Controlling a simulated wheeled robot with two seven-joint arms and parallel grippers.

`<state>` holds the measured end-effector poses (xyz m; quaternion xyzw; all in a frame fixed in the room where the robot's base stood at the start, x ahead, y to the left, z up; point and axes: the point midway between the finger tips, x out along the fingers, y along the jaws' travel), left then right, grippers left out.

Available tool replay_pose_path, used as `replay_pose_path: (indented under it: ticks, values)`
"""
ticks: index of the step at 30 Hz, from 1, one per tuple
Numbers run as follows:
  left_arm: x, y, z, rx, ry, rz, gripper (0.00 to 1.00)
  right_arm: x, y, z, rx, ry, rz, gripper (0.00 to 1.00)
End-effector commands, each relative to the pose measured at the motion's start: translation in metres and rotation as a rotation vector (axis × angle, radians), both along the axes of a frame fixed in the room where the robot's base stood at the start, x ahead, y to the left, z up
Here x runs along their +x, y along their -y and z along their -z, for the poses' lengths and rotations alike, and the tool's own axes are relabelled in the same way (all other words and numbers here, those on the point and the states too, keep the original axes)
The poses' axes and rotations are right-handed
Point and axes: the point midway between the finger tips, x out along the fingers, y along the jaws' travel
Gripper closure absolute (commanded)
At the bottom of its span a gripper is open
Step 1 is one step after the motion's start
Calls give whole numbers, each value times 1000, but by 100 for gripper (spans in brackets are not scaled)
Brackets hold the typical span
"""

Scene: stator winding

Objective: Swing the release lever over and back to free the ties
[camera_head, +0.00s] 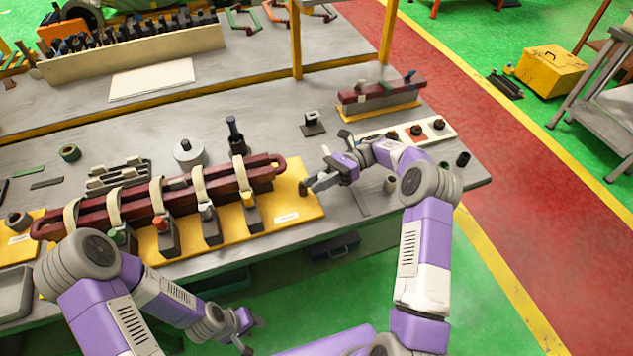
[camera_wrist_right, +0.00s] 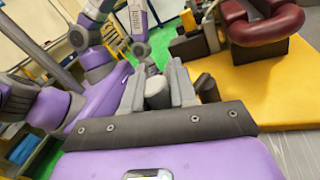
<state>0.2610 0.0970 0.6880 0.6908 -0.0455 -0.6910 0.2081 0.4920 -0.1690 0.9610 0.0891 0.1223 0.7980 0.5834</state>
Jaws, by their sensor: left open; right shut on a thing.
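A dark red coil bundle (camera_head: 262,178) lies along the yellow base plate (camera_head: 312,208), with several cream ties (camera_head: 157,194) looped around it. Dark blocks with coloured tops (camera_head: 169,240) stand along its front side. My right gripper (camera_head: 308,187) is at the plate's right end. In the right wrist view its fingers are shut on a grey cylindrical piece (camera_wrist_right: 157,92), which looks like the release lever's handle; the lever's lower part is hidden. The coil's rounded end (camera_wrist_right: 262,24) shows beyond the fingers. My left gripper (camera_head: 246,330) is open and empty, low in front of the bench.
A second red bar (camera_head: 382,92) sits on a small yellow base at the back right. A grey spool (camera_head: 188,153) and a dark upright tool (camera_head: 236,137) stand behind the coil. A white-topped strip with dark knobs (camera_head: 438,125) lies near my right forearm.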

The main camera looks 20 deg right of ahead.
Motion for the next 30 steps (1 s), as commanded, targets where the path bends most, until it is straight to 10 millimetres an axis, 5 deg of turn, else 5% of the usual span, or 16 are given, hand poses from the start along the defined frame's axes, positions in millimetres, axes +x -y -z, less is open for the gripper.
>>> replay_pose_path:
  ticks: [11,12,16,25,30]
  values:
    - [0,0,0,0,0,0,57,0,0,0,-1,-2,-3,100]
    - [0,0,0,0,0,0,57,0,0,0,-1,-2,-3,70]
    - [0,0,0,0,0,0,57,0,0,0,0,-1,-3,50]
    - [0,0,0,0,0,0,57,0,2,0,0,0,-1,49]
    - [0,0,1,0,0,0,57,0,25,1,-1,0,16,49]
